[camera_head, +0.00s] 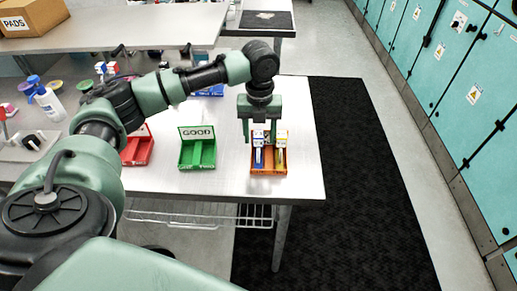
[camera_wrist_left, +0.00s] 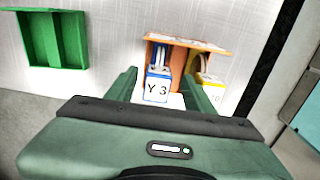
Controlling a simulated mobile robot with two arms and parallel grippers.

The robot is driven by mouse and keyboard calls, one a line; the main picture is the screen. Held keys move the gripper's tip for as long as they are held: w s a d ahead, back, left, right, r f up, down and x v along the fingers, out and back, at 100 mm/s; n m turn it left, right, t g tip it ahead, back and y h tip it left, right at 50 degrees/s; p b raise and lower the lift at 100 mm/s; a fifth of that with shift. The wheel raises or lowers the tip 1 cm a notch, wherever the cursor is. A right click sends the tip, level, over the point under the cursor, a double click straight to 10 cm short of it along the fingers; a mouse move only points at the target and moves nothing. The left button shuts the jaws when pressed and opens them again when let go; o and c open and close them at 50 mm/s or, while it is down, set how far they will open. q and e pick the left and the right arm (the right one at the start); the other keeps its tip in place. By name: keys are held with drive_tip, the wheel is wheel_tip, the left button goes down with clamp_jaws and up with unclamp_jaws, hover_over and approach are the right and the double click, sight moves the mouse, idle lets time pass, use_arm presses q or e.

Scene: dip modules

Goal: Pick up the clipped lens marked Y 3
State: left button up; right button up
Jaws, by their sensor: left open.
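The clipped lens marked Y 3 (camera_wrist_left: 157,90) is a blue and white piece standing upright in an orange tray (camera_wrist_left: 215,45). In the head view the blue and white lens (camera_head: 258,157) is in the left slot of the tray (camera_head: 268,172), near the table's right end. My left gripper (camera_head: 259,136) points down over the tray, open. In the left wrist view its fingers (camera_wrist_left: 164,97) are on either side of the lens, with a gap visible on the right; contact cannot be told. My right gripper is out of view.
A yellow and white piece (camera_head: 281,152) stands close beside the lens in the same tray, near the right finger. A green bin labelled GOOD (camera_head: 197,155) and a red bin (camera_head: 137,150) are to the left. Bare table (camera_head: 230,180) lies between the green bin and the tray.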

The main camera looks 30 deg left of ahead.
sight(258, 145)
use_arm(q)
drive_tip(key=shift+s+f+p, duration=0.2)
drive_tip(key=shift+f+p, duration=0.35)
drive_tip(key=shift+f, duration=1.55)
drive_tip(key=shift+a, duration=0.1)
clamp_jaws()
drive_tip(key=shift+r, duration=0.1)
